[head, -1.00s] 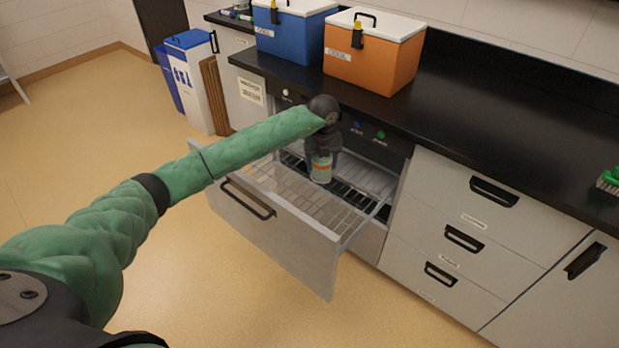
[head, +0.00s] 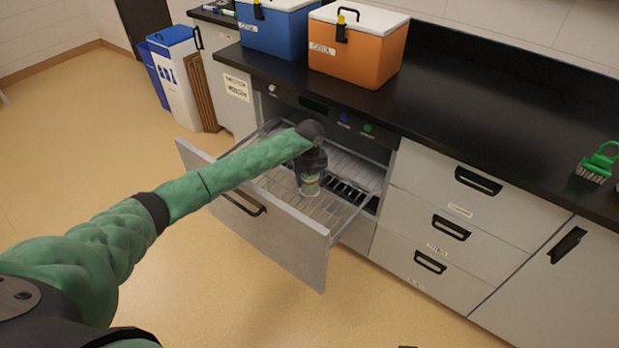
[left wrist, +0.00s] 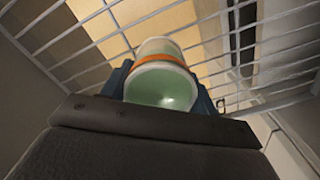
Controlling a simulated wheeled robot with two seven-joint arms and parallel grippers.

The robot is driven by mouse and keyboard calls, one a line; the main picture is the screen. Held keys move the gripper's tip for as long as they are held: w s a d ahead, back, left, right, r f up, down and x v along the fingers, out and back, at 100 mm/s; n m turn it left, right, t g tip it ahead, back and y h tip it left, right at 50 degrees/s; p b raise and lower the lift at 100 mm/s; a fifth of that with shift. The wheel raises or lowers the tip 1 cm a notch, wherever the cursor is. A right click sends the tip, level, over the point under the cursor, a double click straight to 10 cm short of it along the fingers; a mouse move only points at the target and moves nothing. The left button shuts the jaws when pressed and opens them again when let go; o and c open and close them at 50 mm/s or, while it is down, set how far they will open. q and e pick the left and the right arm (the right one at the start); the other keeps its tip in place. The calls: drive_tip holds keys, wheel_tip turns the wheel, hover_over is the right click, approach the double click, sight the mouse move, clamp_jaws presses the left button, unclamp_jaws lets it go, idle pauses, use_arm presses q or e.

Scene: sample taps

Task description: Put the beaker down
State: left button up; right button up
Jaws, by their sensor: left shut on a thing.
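The beaker (head: 310,187) is a small pale green cup with an orange band. It is inside the pulled-out wire-rack drawer (head: 278,205) below the black counter. My left gripper (head: 311,172) reaches down into the drawer and is shut on the beaker. In the left wrist view the beaker (left wrist: 160,78) sits between the blue-grey fingers, its mouth toward the camera, with the wire rack (left wrist: 90,35) behind it. Whether its base touches the wires is hard to tell.
The drawer's front panel (head: 290,250) stands out over the floor. A blue cooler (head: 275,32) and an orange cooler (head: 355,55) stand on the counter (head: 470,110). A green brush (head: 598,162) lies at the right.

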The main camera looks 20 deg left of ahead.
use_arm(q)
drive_tip(key=shift+f, duration=0.25)
drive_tip(key=shift+f, duration=0.1)
drive_tip(key=o, duration=0.9)
drive_tip(key=shift+o, duration=0.2)
